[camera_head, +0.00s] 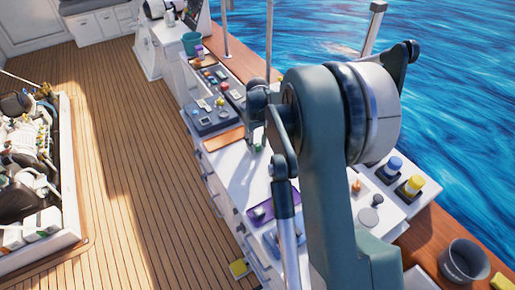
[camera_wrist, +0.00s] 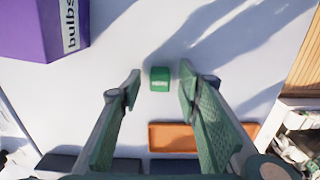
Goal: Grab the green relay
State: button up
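The green relay (camera_wrist: 159,79) is a small green block with white lettering, lying on a white surface in the wrist view. My gripper (camera_wrist: 158,87) is open, with one green finger to the left of the relay and one to the right in the picture. There is a clear gap on both sides, and neither finger appears to touch it. How far the fingertips are above the surface I cannot tell. In the head view my arm covers much of this area, and I cannot make out the relay there.
A purple box marked "bulbs" (camera_wrist: 45,28) stands at the upper left of the wrist view. An orange flat piece (camera_wrist: 172,138) lies below the relay. In the head view, blue and yellow knobs (camera_head: 411,186) and a grey bucket (camera_head: 464,262) are on the right.

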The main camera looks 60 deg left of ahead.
aim_at(257, 145)
jog(key=c, duration=0.9)
jog(key=shift+r, duration=0.1)
jog(key=shift+r, duration=4.9)
